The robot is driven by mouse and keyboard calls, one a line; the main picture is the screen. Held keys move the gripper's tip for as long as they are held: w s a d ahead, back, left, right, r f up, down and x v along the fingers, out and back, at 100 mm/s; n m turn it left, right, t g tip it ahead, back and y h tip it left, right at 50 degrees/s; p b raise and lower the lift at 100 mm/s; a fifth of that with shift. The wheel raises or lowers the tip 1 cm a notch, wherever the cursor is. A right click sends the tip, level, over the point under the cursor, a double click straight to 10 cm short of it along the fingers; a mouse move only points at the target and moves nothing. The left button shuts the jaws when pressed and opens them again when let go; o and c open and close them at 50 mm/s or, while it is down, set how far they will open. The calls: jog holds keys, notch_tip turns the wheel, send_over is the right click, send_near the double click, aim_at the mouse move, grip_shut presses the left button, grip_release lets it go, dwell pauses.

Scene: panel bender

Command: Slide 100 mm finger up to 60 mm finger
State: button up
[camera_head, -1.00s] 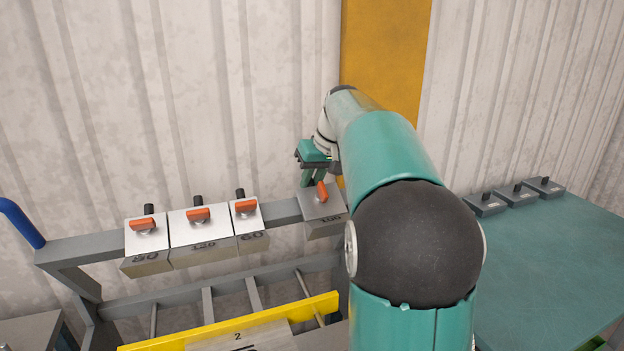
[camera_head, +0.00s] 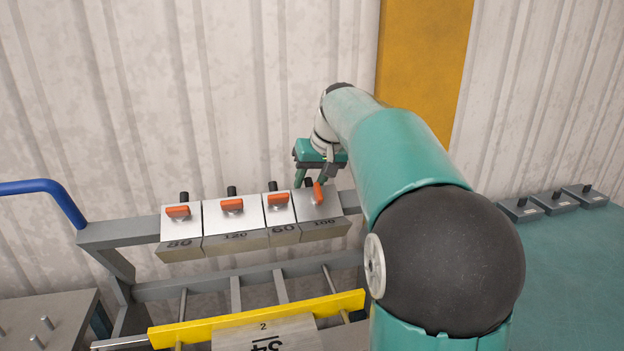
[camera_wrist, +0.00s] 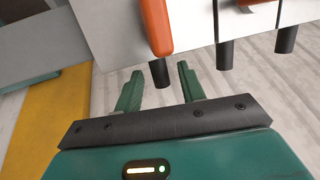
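The 100 mm finger (camera_head: 318,205) hangs at the right of the row on the grey beam. Its left side meets, or nearly meets, the 60 mm finger (camera_head: 282,210); I see no clear gap. Its orange lever (camera_head: 318,193) stands nearly upright, while the 60 mm finger's lever (camera_head: 278,199) lies flat. My gripper (camera_head: 311,183) is behind the 100 mm finger. In the wrist view my gripper (camera_wrist: 161,70) is open, its green fingers on either side of the black peg (camera_wrist: 160,74), with visible space at both sides.
The 120 mm finger (camera_head: 234,218) and 80 mm finger (camera_head: 181,224) sit left of the 60 mm finger. A yellow bar (camera_head: 240,323) runs below the beam (camera_head: 120,232). A blue handle (camera_head: 50,190) is at left. Several grey blocks (camera_head: 551,203) lie on the green table (camera_head: 570,270).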

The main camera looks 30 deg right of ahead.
aim_at(328, 193)
jog(key=shift+r, duration=0.1)
jog(key=v, duration=1.3)
jog(key=shift+s+r, duration=0.2)
jog(key=shift+r, duration=0.05)
jog(key=s+a+f+n+t+h, duration=0.1)
jog(key=s+a+f+n, duration=0.1)
jog(key=s+a+f, duration=1.8)
notch_tip(328, 193, down, 3)
jog(key=shift+s+r, duration=0.2)
jog(key=shift+s, duration=0.9)
